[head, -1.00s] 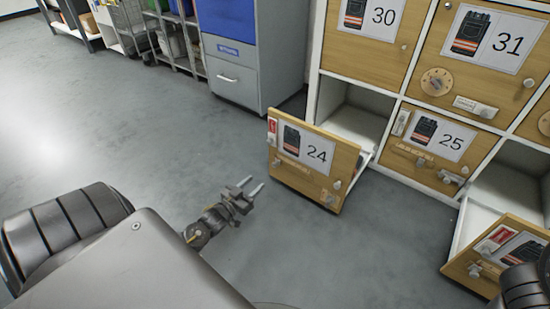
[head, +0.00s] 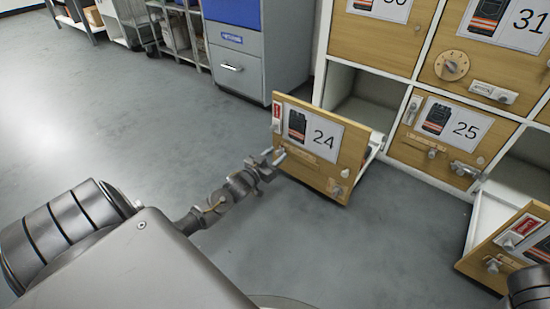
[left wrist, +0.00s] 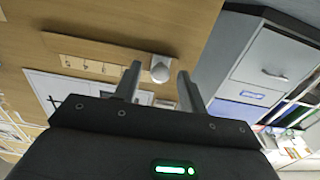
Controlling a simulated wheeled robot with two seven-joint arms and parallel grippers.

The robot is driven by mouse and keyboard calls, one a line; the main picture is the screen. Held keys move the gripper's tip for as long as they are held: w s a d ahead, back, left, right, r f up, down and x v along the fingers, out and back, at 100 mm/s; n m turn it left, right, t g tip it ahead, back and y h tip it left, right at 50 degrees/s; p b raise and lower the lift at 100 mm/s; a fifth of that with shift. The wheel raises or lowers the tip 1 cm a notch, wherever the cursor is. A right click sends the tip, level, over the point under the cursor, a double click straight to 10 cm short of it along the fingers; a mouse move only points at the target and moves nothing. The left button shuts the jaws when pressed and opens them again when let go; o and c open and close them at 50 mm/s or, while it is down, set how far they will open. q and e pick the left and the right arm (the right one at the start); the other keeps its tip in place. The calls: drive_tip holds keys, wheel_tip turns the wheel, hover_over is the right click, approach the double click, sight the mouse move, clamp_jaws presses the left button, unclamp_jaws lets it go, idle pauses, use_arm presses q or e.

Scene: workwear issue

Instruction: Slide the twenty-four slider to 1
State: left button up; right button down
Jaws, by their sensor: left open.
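The wooden front marked 24 (head: 350,160) stands pulled out from its compartment. Its slider has a pale wooden scale strip, seen in the left wrist view (left wrist: 95,52), with figures too small to read. A round whitish slider knob (left wrist: 160,70) sits at the strip's right end in that turned view, the left end as seen from my head. My left gripper (head: 277,157) is in front of the strip's left end and hides the knob in the head view. In the left wrist view its open fingers (left wrist: 157,76) stand either side of the knob; contact cannot be told. My right gripper is out of view.
The locker marked 25 (head: 480,150) is shut, to the right. Another opened front (head: 510,255) juts out at lower right. A grey cabinet (head: 260,75) stands behind. The floor (head: 130,130) to the left is clear.

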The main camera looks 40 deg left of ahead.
use_arm(q)
drive_tip(key=shift+w, duration=0.15)
drive_tip(key=shift+c, duration=0.4)
clamp_jaws()
